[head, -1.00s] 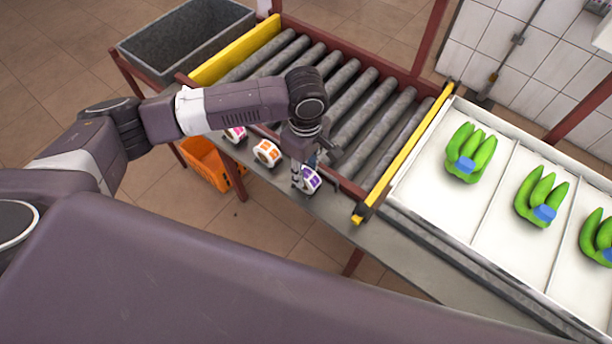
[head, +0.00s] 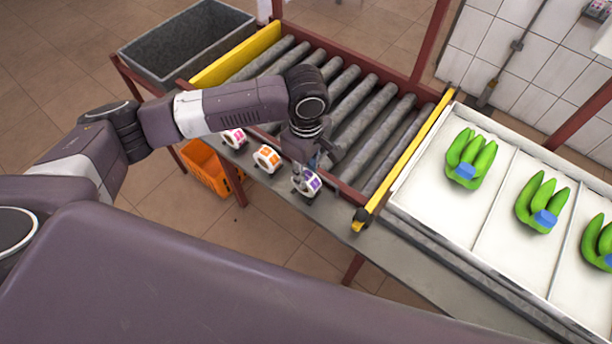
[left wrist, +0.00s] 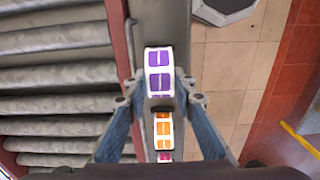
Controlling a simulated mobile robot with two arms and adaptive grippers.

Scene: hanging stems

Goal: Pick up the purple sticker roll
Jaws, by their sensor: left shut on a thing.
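The purple sticker roll (head: 309,184) is a white roll with purple stickers at the near edge of the narrow grey ledge in front of the rollers. My left gripper (head: 301,176) is at it from above. In the left wrist view the purple sticker roll (left wrist: 159,72) sits between the two fingertips of the left gripper (left wrist: 160,92), which is shut on it. I cannot tell whether the roll is clear of the ledge. My right gripper is not in view.
An orange sticker roll (head: 267,157) and a pink one (head: 234,138) stand on the same ledge to the left. A roller conveyor (head: 356,115) lies behind. A white tray (head: 431,193) with green banana bunches is at the right. An orange crate (head: 206,165) is below.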

